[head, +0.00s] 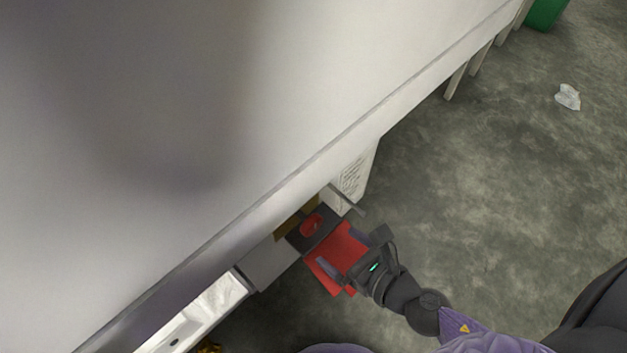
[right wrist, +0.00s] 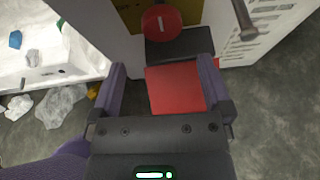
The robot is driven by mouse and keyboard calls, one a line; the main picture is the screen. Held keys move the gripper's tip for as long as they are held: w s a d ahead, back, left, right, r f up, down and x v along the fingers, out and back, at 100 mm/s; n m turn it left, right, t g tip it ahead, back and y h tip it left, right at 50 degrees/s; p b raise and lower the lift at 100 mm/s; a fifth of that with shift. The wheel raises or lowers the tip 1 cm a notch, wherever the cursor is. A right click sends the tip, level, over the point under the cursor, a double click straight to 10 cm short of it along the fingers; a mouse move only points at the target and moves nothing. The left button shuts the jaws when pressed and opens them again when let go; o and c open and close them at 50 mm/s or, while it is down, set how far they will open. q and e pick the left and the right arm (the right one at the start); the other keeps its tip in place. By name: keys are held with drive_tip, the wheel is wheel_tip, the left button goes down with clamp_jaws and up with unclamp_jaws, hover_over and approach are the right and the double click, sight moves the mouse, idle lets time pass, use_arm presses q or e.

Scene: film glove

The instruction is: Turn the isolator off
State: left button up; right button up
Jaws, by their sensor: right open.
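The isolator is a dark box (right wrist: 183,45) with a round red knob (right wrist: 160,22) on a yellowish backing. A short pale mark on the knob stands about upright in the right wrist view. The knob also shows in the head view (head: 312,224), under the edge of a large pale surface. My right gripper (right wrist: 162,64) is open, its fingers pointing toward the isolator, the knob beyond the fingertips and apart from them. A red flat panel (right wrist: 174,92) lies between the fingers in the picture; I cannot tell whether they touch it. My left gripper is out of view.
A grey bar handle (right wrist: 243,18) juts out beside the knob, near a white panel with printed lines (head: 352,180). A large pale surface (head: 330,80) overhangs at the left. Crumpled white litter (head: 568,97) lies on the open concrete floor (head: 480,190).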

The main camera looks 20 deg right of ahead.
sight(315, 226)
drive_tip(key=shift+n, duration=0.4)
drive_tip(key=x, duration=0.4)
drive_tip(key=shift+w+r, duration=0.25)
drive_tip(key=shift+w, duration=0.3)
drive_tip(key=x, duration=0.4)
drive_tip(key=shift+w+a+f, duration=0.1)
drive_tip(key=shift+w+f, duration=0.05)
drive_tip(key=shift+f, duration=0.05)
drive_tip(key=shift+w+a+f, duration=0.15)
drive_tip(key=shift+w+f, duration=0.05)
drive_tip(key=shift+w, duration=0.25)
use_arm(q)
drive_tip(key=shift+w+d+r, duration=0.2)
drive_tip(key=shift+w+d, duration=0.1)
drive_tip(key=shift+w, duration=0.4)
use_arm(e)
drive_tip(key=c, duration=1.2)
drive_tip(key=shift+o, duration=0.2)
